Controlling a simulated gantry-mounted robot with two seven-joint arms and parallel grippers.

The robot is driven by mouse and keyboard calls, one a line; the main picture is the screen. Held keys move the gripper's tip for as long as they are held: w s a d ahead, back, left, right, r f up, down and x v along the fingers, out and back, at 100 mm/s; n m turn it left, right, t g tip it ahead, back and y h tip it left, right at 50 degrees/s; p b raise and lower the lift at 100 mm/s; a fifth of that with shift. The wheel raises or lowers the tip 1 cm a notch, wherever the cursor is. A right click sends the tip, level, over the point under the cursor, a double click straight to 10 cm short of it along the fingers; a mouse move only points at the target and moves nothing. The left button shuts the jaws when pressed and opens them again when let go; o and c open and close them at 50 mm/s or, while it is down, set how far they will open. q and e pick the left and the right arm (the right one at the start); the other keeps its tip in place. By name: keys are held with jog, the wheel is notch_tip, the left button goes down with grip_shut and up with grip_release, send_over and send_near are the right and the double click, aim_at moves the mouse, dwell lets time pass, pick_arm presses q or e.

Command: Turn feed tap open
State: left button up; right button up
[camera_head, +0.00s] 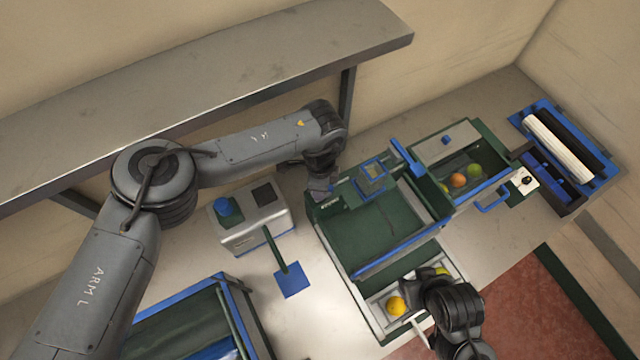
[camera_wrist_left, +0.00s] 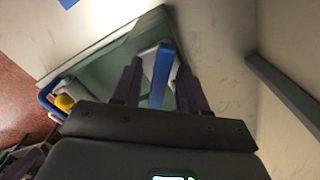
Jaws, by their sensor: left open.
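A blue lever on a pale base, which looks like the feed tap (camera_wrist_left: 161,76), stands at the back edge of the green sorting machine (camera_head: 375,232) in the left wrist view. In the head view I cannot make it out for sure beside my gripper. My left gripper (camera_head: 319,187) is at the machine's back left corner. In the left wrist view its two dark fingers (camera_wrist_left: 160,85) are open, one on each side of the blue lever. Contact is not clear. My right gripper (camera_head: 425,318) is at the machine's front tray; its fingers are mostly hidden.
A yellow-orange fruit (camera_head: 397,305) lies in the front tray. Several fruits (camera_head: 459,180) lie in the green bin at the back right. A grey box with a blue button (camera_head: 225,206) stands left of the machine. A shelf (camera_head: 210,75) runs above along the wall.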

pick_arm(q)
jog(key=shift+r, duration=0.15)
notch_tip(320, 180, up, 11)
jog(key=b, duration=0.1)
jog(key=shift+f+b, duration=0.2)
jog(key=shift+b, duration=0.15)
jog(key=shift+c, duration=0.3)
